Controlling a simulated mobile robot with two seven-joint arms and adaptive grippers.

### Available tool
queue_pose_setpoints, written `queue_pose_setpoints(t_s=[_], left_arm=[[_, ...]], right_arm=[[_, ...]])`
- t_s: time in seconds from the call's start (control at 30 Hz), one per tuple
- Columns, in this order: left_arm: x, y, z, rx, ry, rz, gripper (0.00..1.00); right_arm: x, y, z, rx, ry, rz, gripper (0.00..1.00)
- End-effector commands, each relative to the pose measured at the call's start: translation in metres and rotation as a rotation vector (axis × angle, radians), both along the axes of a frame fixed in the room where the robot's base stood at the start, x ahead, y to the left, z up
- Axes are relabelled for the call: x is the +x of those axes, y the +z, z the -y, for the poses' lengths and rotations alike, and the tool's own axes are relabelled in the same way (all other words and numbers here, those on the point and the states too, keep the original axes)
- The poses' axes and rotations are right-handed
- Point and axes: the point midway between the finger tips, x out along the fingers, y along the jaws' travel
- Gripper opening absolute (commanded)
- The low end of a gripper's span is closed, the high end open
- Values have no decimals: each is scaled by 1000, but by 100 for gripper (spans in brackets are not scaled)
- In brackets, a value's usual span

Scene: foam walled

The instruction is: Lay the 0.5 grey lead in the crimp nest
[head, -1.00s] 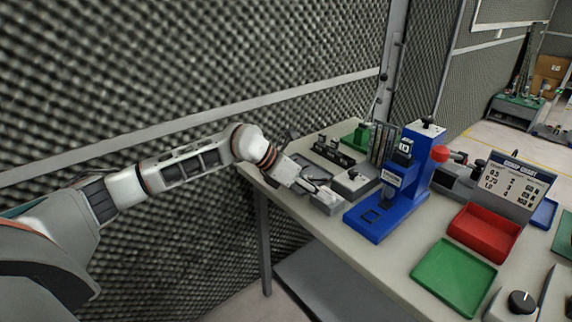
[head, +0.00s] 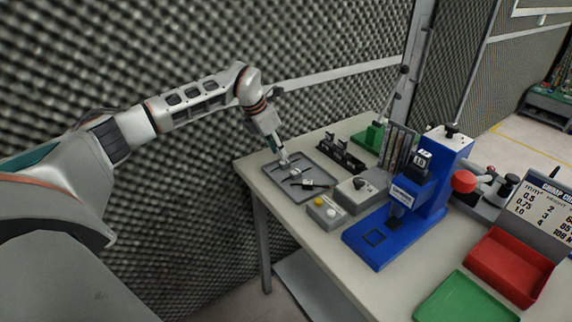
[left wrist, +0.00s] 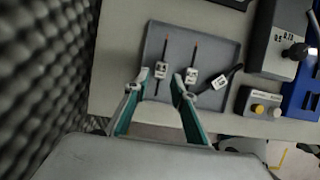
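A grey tray (head: 270,172) lies at the left end of the bench and holds several tagged leads. In the left wrist view one lead (left wrist: 161,84) stands out between my fingertips, a second lead (left wrist: 193,66) lies just right of them, and a dark lead (left wrist: 233,73) lies slanted farther right. The tags are too small to read surely, so I cannot tell which is the 0.5 grey one. My left gripper (head: 284,161) is over the tray, open and empty; its fingers also show in the left wrist view (left wrist: 156,86). The blue crimp press (head: 432,190) stands to the right; its nest is not clear. My right gripper is out of view.
A button box (head: 327,212) and a grey selector box (head: 362,190) stand between tray and press. A black rack (head: 341,156) is behind the tray. A red bin (head: 508,262), a green tray (head: 466,300) and a crimp chart (head: 545,210) are at right. A foam wall borders the left.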

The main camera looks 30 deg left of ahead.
Motion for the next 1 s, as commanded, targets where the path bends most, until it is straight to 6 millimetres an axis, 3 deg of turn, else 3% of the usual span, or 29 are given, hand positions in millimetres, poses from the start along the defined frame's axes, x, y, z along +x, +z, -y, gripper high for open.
queue_pose_setpoints(t_s=[0.37, 0.6, 0.63, 0.7, 0.73, 1.0], left_arm=[[14, -43, 10, -2, 0, -2, 25], [16, -46, 10, -1, 0, 2, 25], [16, -46, 10, 0, 0, 1, 22], [16, -46, 10, 0, 0, 1, 4], [16, -46, 10, 0, 0, 1, 0], [16, -46, 10, 0, 0, 1, 0]], right_arm=[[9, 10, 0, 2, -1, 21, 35], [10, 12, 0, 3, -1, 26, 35], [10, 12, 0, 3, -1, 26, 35], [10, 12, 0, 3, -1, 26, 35], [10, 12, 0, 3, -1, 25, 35], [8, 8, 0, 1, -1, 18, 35]])
